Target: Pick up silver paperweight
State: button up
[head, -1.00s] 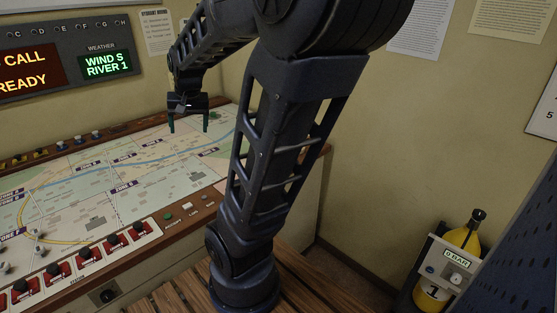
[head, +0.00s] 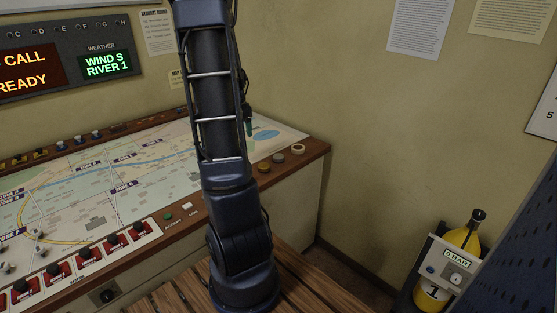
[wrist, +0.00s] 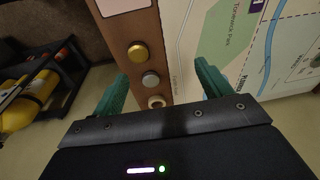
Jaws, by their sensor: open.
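The silver paperweight (head: 278,158) is a small grey disc on the wooden right-hand rim of the console. It sits between a brass disc (head: 263,167) and a pale ring (head: 298,149). In the wrist view the silver paperweight (wrist: 150,79) shows between my green fingers, nearer the left one, with the brass disc (wrist: 138,52) and the ring (wrist: 155,101) in line with it. My gripper (wrist: 161,72) is open and empty, apart from the paperweight. In the head view my arm hides most of it; a green finger (head: 248,122) shows above the map.
The map table (head: 150,165) fills the console top. Red switches (head: 85,258) line its front edge. A wall rises behind and right of the console. A yellow cylinder (head: 432,292) stands at the lower right. There is open space above the map.

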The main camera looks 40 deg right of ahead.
jog(key=s+d+f+m+g+h, duration=0.15)
jog(key=d+f+m, duration=0.5)
jog(key=d, duration=0.65)
jog(key=n, duration=0.2)
send_over(278, 156)
jog(key=w+a, duration=0.1)
jog(key=a, duration=0.1)
jog(key=shift+m+g+y, duration=0.25)
jog(key=x, duration=0.2)
jog(key=a+x, duration=0.1)
jog(key=x, duration=0.4)
jog(key=shift+w+a+f, duration=0.15)
jog(key=shift+w+f, duration=0.25)
jog(key=shift+f, duration=0.05)
jog(key=shift+x, duration=2.65)
jog(key=shift+s+r, duration=0.15)
jog(key=c, duration=1.3)
jog(key=shift+c, duration=0.2)
